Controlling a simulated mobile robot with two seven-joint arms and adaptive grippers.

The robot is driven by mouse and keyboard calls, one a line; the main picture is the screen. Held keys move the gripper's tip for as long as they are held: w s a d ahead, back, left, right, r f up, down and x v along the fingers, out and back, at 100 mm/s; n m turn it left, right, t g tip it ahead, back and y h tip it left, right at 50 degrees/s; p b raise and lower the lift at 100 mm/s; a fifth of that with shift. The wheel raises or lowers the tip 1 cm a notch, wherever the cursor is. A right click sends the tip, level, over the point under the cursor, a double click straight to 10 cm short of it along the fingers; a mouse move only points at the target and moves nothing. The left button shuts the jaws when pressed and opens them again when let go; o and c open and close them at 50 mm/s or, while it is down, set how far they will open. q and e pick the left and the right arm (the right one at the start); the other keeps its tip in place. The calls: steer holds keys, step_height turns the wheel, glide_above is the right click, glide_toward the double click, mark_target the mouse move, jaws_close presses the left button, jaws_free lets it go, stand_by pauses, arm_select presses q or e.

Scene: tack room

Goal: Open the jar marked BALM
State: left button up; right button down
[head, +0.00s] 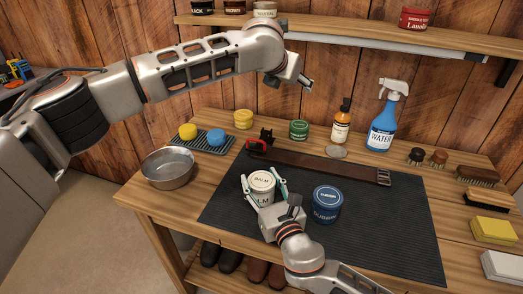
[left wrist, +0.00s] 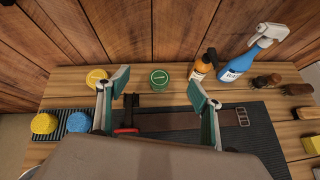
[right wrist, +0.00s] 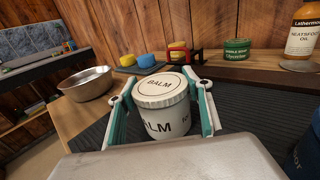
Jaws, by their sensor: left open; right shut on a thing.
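The white jar marked BALM (head: 262,190) stands upright on the dark mat, with its white lid (right wrist: 160,89) on; the lid also carries the word BALM. My right gripper (head: 265,187) is shut around the jar's body, one finger on each side, below the lid, as the right wrist view (right wrist: 162,108) shows. My left gripper (head: 307,85) is raised above the back of the table, well apart from the jar. In the left wrist view its fingers (left wrist: 157,95) are spread and nothing is between them.
A blue tin (head: 327,203) stands just right of the jar on the mat (head: 390,225). A leather strap (head: 320,166) lies behind. A metal bowl (head: 168,168) is at left. A green tin (head: 299,129), an amber bottle (head: 341,121) and a blue spray bottle (head: 384,125) stand at the back.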

arm_select(q)
steer(key=s+a+f+m+g+y, duration=0.25)
steer(key=s+a+f+g, duration=0.25)
steer(key=s+f, duration=0.35)
steer(key=m+g+y, duration=0.2)
steer(key=m+g, duration=0.2)
steer(key=g, duration=0.1)
glide_toward(261, 180)
steer(key=shift+s+f, duration=0.1)
steer(key=shift+f, duration=3.9)
steer(key=c, duration=1.2)
steer(key=shift+o, duration=0.2)
steer(key=shift+n, duration=0.35)
steer(key=n, duration=0.3)
